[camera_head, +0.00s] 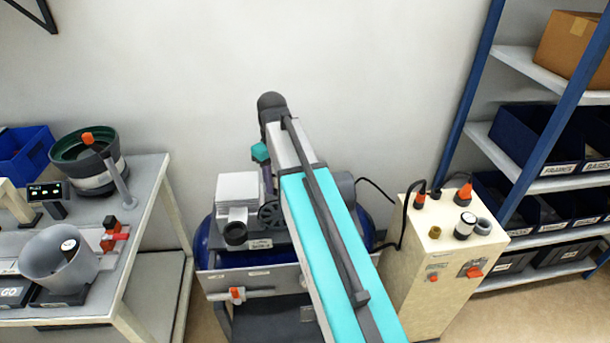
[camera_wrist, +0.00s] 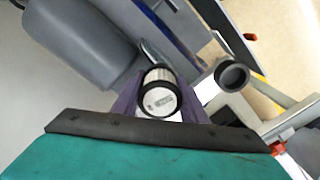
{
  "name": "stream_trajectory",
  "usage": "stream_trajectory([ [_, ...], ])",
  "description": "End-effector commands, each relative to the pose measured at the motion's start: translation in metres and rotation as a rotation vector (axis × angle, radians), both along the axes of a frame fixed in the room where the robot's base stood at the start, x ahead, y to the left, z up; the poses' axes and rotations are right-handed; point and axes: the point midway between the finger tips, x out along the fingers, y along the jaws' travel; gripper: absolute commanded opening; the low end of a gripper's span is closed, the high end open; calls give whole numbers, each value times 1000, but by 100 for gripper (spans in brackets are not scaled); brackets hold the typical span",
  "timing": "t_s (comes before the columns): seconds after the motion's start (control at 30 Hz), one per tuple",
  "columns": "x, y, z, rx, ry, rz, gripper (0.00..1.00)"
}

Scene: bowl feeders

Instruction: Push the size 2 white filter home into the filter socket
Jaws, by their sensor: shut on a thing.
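My gripper (camera_wrist: 160,88) is shut on a white filter (camera_wrist: 160,100), a short pleated cylinder with dark rims. Its white end, with small print I cannot read, faces the wrist camera. In the head view my gripper (camera_head: 268,185) hangs above the compressor, and the held filter cannot be made out there. The filter socket appears to be the dark round cup (camera_head: 236,233) at the front of the compressor. The same cup (camera_wrist: 233,76) shows in the wrist view, right of the filter and apart from it. Its opening looks dark and empty.
A white box (camera_head: 238,188) stands on the compressor behind the cup. A blue tank (camera_head: 210,245) lies below. A cream cabinet (camera_head: 420,270) at right carries a white and black cylinder (camera_head: 465,225) and cables. A bench (camera_head: 150,185) with feeder bowls stands left.

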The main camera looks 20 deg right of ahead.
Motion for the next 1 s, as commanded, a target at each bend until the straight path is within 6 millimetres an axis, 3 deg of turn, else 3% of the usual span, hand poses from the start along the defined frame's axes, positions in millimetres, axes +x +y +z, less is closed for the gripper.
stream_trajectory([
  [0.1,-1,36,0,0,0,82,12],
  [0.33,-3,76,1,0,0,176,12],
  [0.5,-3,83,1,0,0,195,12],
  [1.0,-3,80,1,0,0,189,12],
])
